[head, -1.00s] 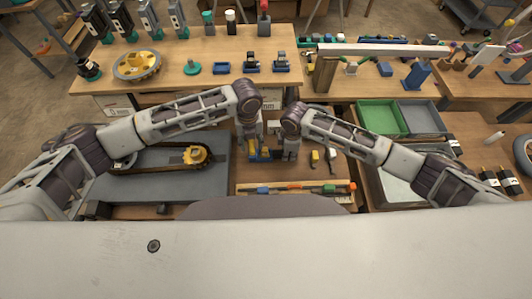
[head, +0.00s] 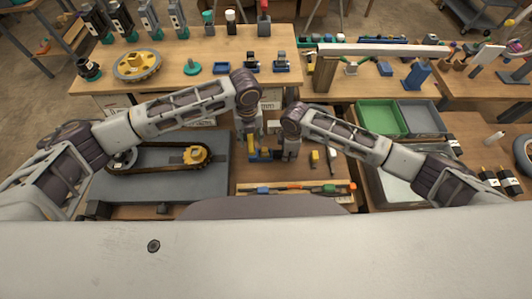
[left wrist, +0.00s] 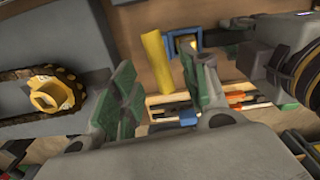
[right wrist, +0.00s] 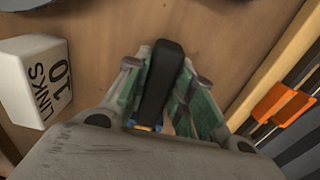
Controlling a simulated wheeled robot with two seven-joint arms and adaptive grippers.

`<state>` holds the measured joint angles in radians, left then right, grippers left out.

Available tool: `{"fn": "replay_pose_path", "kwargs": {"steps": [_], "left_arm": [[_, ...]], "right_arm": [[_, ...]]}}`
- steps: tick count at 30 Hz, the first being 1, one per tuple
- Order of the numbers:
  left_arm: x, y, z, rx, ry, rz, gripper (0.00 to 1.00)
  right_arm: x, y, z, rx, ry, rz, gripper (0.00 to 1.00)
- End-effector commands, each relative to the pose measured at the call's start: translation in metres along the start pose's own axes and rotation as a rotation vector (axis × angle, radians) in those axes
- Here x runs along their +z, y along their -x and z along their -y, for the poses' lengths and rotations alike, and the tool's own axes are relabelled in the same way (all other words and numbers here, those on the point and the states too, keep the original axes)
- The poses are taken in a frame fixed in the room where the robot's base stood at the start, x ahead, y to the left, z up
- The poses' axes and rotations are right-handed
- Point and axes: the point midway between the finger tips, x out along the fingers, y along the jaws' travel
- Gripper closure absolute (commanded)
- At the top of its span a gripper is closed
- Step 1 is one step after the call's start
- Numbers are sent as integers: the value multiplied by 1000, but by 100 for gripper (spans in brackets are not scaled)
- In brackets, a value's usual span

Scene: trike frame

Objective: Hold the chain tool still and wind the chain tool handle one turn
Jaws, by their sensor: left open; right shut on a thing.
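The chain tool (head: 265,154) is blue and yellow and stands on the wooden bench between my grippers. In the left wrist view its blue frame (left wrist: 170,45) shows behind a yellow upright grip (left wrist: 157,62). My left gripper (left wrist: 158,95) is open, its green pads on either side of the yellow grip with gaps visible; it also shows at the tool's left in the head view (head: 249,140). My right gripper (right wrist: 165,95) is shut on the black chain tool handle (right wrist: 162,75). The rest of the tool is mostly hidden in the right wrist view.
A grey plate (head: 160,185) at left carries a chain around a yellow sprocket (head: 195,154). A tray of coloured parts (head: 295,190) lies close in front. A white block marked 10 LINKS (right wrist: 38,78) stands on the bench. Green (head: 380,119) and grey bins are at right.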

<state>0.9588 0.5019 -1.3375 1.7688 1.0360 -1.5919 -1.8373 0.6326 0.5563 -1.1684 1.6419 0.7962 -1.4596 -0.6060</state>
Motion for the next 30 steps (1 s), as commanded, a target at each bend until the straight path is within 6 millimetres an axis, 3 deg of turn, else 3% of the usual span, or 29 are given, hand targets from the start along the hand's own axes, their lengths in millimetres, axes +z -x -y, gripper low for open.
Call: {"fn": "replay_pose_path", "kwargs": {"steps": [3,4,9,22,30], "left_arm": [[0,0,0,0,0,0,55],[0,0,0,0,0,0,55],[0,0,0,0,0,0,55],[0,0,0,0,0,0,55],[0,0,0,0,0,0,55]], "right_arm": [[-1,1,-1,2,0,-2,100],[-1,1,-1,2,0,-2,72],[-1,1,0,1,0,-1,50],[0,3,0,1,0,-1,50],[0,24,0,2,0,-1,50]]}}
